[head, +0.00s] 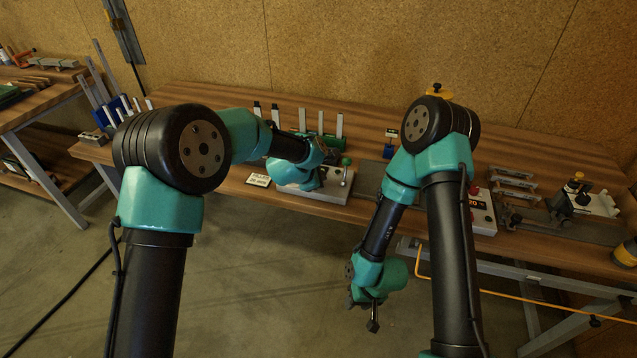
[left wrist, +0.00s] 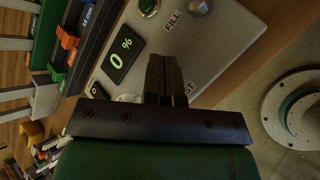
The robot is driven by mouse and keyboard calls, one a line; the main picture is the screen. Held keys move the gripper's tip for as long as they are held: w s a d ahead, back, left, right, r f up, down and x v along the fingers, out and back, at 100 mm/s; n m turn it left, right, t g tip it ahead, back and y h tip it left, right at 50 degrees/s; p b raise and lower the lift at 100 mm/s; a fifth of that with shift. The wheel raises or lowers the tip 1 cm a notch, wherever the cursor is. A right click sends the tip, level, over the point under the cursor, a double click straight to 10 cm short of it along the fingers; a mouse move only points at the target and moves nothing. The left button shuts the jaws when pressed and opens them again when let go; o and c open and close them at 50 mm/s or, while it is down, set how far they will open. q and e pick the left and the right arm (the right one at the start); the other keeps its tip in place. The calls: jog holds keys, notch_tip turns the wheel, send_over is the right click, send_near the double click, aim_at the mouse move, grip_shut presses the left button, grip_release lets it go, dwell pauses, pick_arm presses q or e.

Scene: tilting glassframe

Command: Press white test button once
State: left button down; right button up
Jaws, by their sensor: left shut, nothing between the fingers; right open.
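A light grey control panel (left wrist: 225,55) fills the middle of the left wrist view; it also shows on the bench in the head view (head: 328,192). It has a display reading "0 %" in green (left wrist: 121,47), a green button by the word FILL, and a silver knob. My left gripper (left wrist: 163,62) is shut and empty over the panel; contact cannot be told. My right gripper (head: 372,315) is open, low in front of the bench.
The wooden bench (head: 540,150) runs along the cork wall.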

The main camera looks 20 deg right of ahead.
dwell(0.6)
pick_arm(q)
jog(key=shift+r, duration=0.7)
jog(key=shift+r, duration=2.55)
